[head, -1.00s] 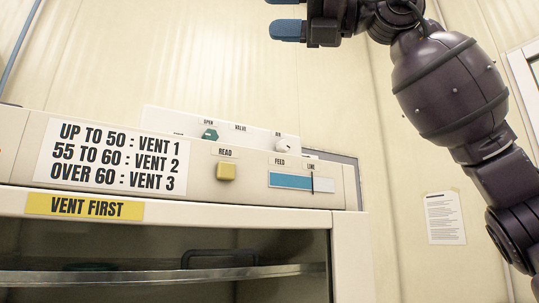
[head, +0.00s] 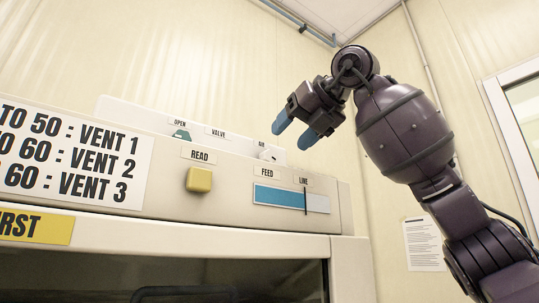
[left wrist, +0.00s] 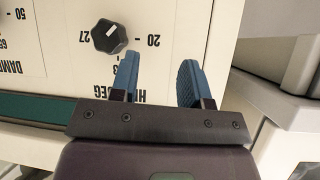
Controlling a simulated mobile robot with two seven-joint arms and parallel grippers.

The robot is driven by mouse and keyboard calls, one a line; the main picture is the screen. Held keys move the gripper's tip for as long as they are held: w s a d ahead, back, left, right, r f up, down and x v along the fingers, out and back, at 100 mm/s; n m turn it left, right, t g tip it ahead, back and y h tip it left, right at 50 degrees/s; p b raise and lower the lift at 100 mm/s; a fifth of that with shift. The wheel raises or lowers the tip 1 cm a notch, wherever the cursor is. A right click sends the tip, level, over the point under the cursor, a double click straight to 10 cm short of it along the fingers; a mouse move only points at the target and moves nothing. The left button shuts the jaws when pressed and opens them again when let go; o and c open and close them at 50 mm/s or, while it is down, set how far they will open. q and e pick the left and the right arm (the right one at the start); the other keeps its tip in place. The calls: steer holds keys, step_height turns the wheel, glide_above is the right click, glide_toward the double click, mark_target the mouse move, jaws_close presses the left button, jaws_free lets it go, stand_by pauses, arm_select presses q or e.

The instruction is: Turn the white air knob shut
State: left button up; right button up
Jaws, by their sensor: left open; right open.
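The white air knob (head: 268,155) sits under a small label at the right end of the white back panel (head: 140,113), and its lower part is hidden by the machine's front ledge. My right gripper (head: 296,130) is open and empty, its blue fingers pointing down and left. In the picture it is just above and right of the knob, apart from it. My left gripper (left wrist: 160,82) shows only in the left wrist view. It is open and empty, in front of a panel with a black dial (left wrist: 109,36).
A green valve knob (head: 181,135) is left of the air knob. The ledge carries a yellow READ button (head: 199,180) and a blue FEED bar (head: 291,198). A paper sheet (head: 424,244) hangs on the wall. A grey cabinet (left wrist: 280,60) stands right in the left wrist view.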

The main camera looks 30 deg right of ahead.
mark_target(271, 154)
steer(key=p+x, duration=0.1)
steer(key=x, duration=0.5)
steer(key=shift+w+a, duration=0.1)
steer(key=shift+w, duration=0.1)
steer(key=shift+w+a+f, duration=0.1)
steer(key=shift+w+f, duration=0.1)
steer(key=shift+w, duration=0.2)
steer(key=shift+c, duration=0.2)
steer(key=c, duration=0.9)
